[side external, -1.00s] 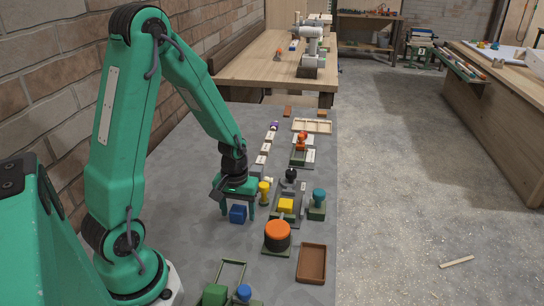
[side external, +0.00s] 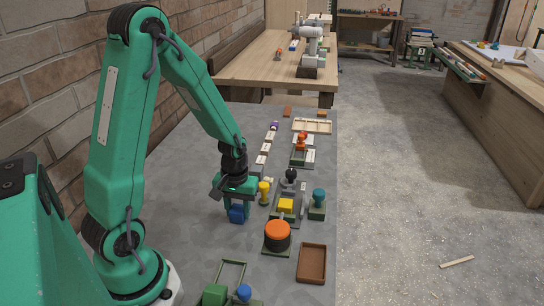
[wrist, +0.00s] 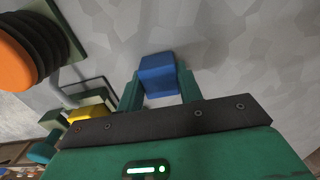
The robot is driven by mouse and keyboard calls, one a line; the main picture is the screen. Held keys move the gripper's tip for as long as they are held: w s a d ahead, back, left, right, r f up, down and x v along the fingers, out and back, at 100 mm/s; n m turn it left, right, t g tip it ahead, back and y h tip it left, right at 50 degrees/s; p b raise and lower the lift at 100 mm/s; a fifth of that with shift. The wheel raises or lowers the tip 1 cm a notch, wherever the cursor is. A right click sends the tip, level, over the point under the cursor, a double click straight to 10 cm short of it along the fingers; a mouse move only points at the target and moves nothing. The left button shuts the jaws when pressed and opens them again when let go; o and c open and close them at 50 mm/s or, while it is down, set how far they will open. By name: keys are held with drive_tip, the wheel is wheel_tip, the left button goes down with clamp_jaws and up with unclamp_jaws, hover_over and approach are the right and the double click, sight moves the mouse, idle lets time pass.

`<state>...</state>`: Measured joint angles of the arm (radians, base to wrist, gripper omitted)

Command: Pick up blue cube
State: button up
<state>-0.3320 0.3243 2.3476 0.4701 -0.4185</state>
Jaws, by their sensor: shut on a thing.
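The blue cube (side external: 237,214) is between the fingers of my green gripper (side external: 238,212) on the grey table in the side view. The gripper points down and is shut on the cube. In the wrist view the blue cube (wrist: 159,75) shows between the two green fingers (wrist: 158,90), with one finger against each side. I cannot tell clearly whether the cube touches the table or is slightly above it.
Right of the gripper stand a yellow peg (side external: 264,190), a yellow block (side external: 286,205), a teal knob (side external: 318,197) and a large orange-topped button (side external: 277,233). A brown tray (side external: 311,262) and a green block (side external: 214,295) are nearer. Bare table lies to the left.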

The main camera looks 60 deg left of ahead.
drive_tip(key=shift+r, duration=1.15)
drive_tip(key=shift+d+r, duration=0.1)
drive_tip(key=shift+r, duration=0.85)
drive_tip(key=s+d+r, duration=0.2)
drive_tip(key=d+r, duration=0.4)
drive_tip(key=d, duration=0.5)
drive_tip(key=shift+s+r, duration=0.2)
drive_tip(key=shift+r, duration=0.1)
drive_tip(key=shift+d, duration=0.1)
drive_tip(key=w+d, duration=0.2)
drive_tip(key=w, duration=1.2)
hover_over(288, 192)
drive_tip(key=s+d, duration=0.2)
drive_tip(key=f, duration=0.6)
drive_tip(key=shift+w, duration=0.25)
drive_tip(key=shift+f, duration=2.05)
drive_tip(key=shift+f, duration=0.2)
